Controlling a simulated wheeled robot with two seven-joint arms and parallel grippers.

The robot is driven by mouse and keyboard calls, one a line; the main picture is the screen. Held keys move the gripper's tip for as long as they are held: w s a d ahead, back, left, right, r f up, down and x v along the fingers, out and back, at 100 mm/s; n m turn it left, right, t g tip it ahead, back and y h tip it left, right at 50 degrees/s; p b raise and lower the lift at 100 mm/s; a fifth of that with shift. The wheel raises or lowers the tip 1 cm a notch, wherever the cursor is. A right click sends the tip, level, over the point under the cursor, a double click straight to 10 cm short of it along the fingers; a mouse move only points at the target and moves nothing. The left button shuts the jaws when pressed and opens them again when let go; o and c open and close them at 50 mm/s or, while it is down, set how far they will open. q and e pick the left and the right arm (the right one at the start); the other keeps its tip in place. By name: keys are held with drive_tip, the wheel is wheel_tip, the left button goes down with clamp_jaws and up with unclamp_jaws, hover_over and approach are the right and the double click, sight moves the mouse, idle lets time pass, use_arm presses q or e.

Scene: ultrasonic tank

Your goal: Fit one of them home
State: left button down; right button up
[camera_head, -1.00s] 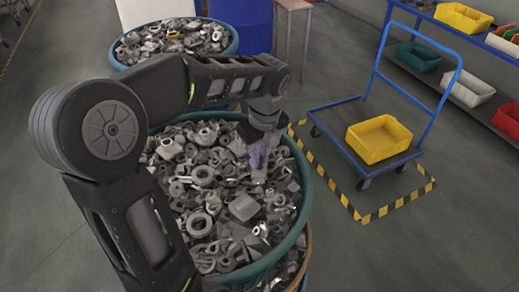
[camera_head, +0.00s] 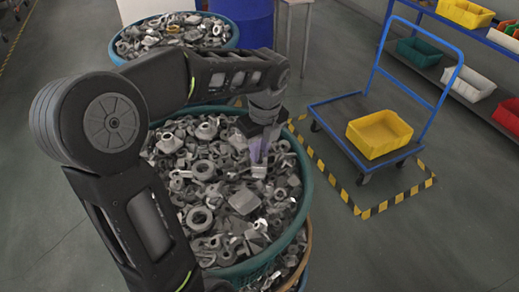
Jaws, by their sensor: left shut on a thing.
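A large teal tub (camera_head: 306,205) stands in front of me, heaped with loose grey metal parts (camera_head: 200,215), among them rings, nuts and blocks. My left arm reaches over the tub from the left. My left gripper (camera_head: 258,158) points down over the right back part of the heap. It is shut on a small light metal part (camera_head: 258,171) at its fingertips, at or just above the pile; I cannot tell whether it touches other parts. The exact shape of the held part is too small to tell. My right gripper is not in view.
A second teal tub (camera_head: 118,56) of metal parts stands behind. A blue trolley (camera_head: 340,115) carries a yellow bin (camera_head: 380,134) inside striped floor tape. A shelf rack at the right holds coloured bins. Floor between tub and trolley is clear.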

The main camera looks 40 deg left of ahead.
use_arm(q)
drive_tip(key=shift+f, duration=0.5)
idle(0.8)
drive_tip(key=c, duration=1.3)
unclamp_jaws()
drive_tip(key=shift+s, duration=0.1)
drive_tip(key=shift+r+b, duration=0.35)
drive_tip(key=shift+r, duration=0.1)
drive_tip(key=r, duration=0.4)
drive_tip(key=d+r+b, duration=0.1)
drive_tip(key=r, duration=0.2)
